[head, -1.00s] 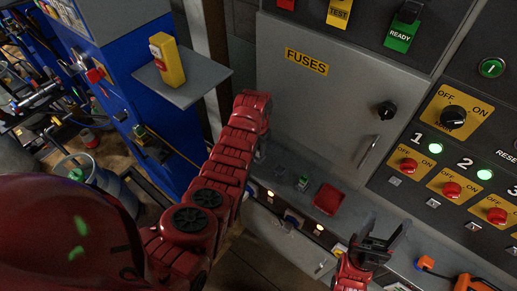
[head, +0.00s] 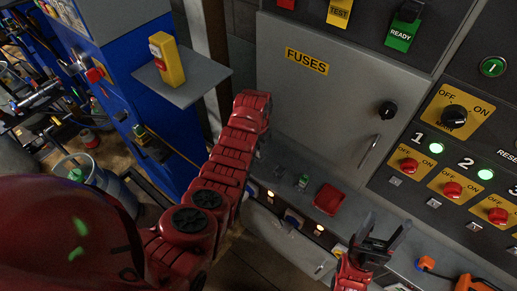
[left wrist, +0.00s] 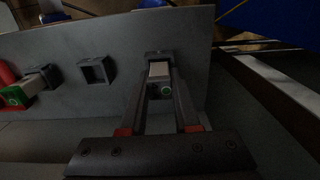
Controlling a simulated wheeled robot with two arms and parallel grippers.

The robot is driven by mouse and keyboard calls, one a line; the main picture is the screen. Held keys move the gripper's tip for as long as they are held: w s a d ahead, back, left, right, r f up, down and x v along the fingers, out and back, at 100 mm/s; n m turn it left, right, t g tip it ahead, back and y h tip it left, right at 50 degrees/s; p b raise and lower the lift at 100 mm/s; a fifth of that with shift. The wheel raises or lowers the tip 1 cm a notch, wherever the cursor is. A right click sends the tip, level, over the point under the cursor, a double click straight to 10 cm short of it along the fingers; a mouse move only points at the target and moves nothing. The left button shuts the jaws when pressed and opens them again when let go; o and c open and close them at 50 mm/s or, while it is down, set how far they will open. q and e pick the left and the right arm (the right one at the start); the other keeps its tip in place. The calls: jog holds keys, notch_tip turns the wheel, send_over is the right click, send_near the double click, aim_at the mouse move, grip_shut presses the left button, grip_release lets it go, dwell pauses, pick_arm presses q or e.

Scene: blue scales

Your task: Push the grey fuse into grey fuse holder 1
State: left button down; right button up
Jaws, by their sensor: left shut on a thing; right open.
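How far the fuse is inside cannot be told. An empty square holder (left wrist: 97,70) is to its left. In the head view my left arm reaches down at the panel and hides the fuse. My right gripper (head: 383,240) is open and empty at the lower right.
A green-ended fuse (left wrist: 16,94) sits at another holder (left wrist: 40,78), with a red part beside it. In the head view, a closed "FUSES" cabinet door (head: 325,100) with a black knob (head: 386,110) is above. A grey shelf (head: 205,88) holds a yellow device (head: 166,60).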

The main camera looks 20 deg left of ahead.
pick_arm(q)
jog(key=shift+f+b, duration=0.45)
jog(key=shift+f, duration=0.15)
jog(key=c, duration=0.6)
grip_release()
jog(key=shift+o, duration=0.2)
jog(key=shift+r, duration=0.15)
jog(key=shift+r, duration=0.3)
notch_tip(320, 180, up, 4)
jog(key=shift+w+r+b, duration=0.1)
jog(key=shift+b, duration=1)
notch_tip(320, 180, up, 12)
jog(key=p, duration=0.6)
jog(key=shift+r+p, duration=0.15)
jog(key=shift+p, duration=0.2)
